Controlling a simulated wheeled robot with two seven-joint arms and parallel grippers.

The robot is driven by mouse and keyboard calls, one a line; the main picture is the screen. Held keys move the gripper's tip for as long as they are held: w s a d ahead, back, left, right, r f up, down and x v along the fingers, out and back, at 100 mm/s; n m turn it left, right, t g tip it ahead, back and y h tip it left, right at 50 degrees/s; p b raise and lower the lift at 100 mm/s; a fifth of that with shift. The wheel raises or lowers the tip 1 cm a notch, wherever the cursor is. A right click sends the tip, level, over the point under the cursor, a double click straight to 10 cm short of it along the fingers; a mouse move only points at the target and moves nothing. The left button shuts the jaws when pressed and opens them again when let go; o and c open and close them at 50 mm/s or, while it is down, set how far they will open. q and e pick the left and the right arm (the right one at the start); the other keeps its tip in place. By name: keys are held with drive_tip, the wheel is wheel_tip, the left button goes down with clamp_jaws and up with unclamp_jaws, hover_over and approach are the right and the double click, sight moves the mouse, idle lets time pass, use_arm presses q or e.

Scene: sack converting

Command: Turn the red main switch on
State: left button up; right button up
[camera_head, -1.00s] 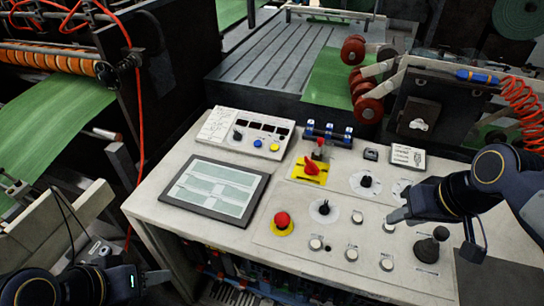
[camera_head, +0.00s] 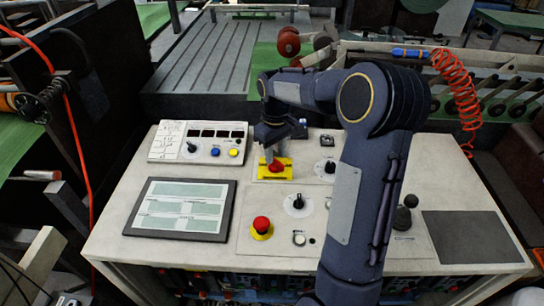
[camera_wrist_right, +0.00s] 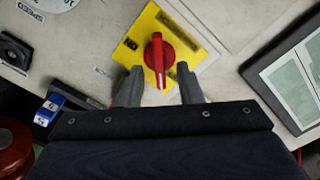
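The red main switch (camera_head: 276,166) sits on a yellow plate (camera_head: 284,175) on the control desk. In the right wrist view the red knob (camera_wrist_right: 157,52) shows a white line pointing down the picture, and an "ON" label lies to its left. My right gripper (camera_head: 277,146) is over the far side of the switch. In the wrist view its two fingers (camera_wrist_right: 159,82) are open, one on each side of the knob's lower end, with gaps on both sides. Whether the fingertips are at the knob's height is hard to tell. My left gripper is not in view.
A red emergency button (camera_head: 261,227), a black selector (camera_head: 298,203), a tablet-like screen (camera_head: 181,208) and a small panel with buttons (camera_head: 200,142) surround the switch. My right arm hides part of the desk's right half. A dark pad (camera_head: 466,238) lies at right.

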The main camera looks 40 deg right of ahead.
sight(275, 164)
drive_tip(key=shift+f, duration=1.2)
clamp_jaws()
